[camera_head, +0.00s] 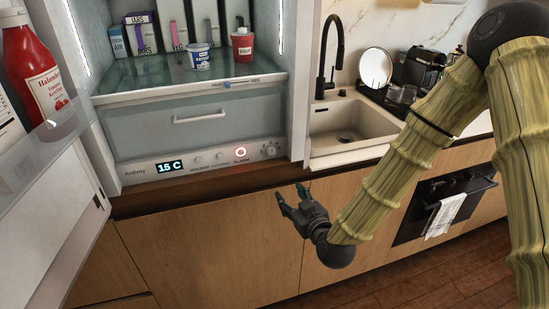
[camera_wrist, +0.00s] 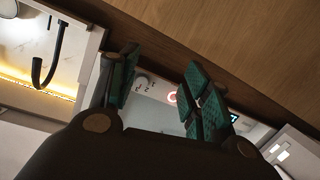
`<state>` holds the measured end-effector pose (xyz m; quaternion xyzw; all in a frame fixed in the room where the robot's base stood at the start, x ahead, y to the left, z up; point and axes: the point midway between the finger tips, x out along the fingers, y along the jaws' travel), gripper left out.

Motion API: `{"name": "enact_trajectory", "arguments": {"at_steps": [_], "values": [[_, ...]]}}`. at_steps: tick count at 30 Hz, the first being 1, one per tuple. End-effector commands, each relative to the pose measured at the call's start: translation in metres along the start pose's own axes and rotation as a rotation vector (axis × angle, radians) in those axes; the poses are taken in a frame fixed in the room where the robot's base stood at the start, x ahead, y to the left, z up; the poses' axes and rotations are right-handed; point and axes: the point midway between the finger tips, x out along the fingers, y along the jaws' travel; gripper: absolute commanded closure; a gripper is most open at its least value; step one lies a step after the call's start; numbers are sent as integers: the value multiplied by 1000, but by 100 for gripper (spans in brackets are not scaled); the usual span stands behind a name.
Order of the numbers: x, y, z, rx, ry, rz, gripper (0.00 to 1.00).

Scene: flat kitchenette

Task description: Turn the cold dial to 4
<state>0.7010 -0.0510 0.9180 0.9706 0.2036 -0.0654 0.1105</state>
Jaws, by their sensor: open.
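The cold dial (camera_head: 270,150) is a small round knob at the right end of the fridge's control panel (camera_head: 143,172), below the drawer. Marks surround it, but its setting is too small to read. In the wrist view the dial (camera_wrist: 141,82) shows between my fingers, near the left one. My gripper (camera_head: 290,191) is open and empty, in front of the wooden cabinet front, lower than the dial and a little to its right. Its green-padded fingers (camera_wrist: 162,62) are apart and do not appear to touch the dial.
The panel has a display (camera_head: 170,167) reading 15 C and a red-lit ring (camera_head: 240,152) left of the dial. The open fridge door (camera_head: 60,215) stands at left with a ketchup bottle (camera_head: 40,75). A sink (camera_head: 350,125) is at right. Space before the cabinets is clear.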

Motion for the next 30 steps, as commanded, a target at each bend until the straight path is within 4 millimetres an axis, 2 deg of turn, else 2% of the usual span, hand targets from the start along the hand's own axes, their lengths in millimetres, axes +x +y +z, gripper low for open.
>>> {"name": "enact_trajectory", "arguments": {"at_steps": [1,3,7,13,24,30], "values": [[6,5,-23,-20,59,16,52],[10,9,-46,-45,115,31,52],[14,13,-68,-66,166,46,52],[31,14,-73,-69,170,47,52],[89,16,-83,-67,168,47,52],[110,17,-85,-68,167,46,52]]}}
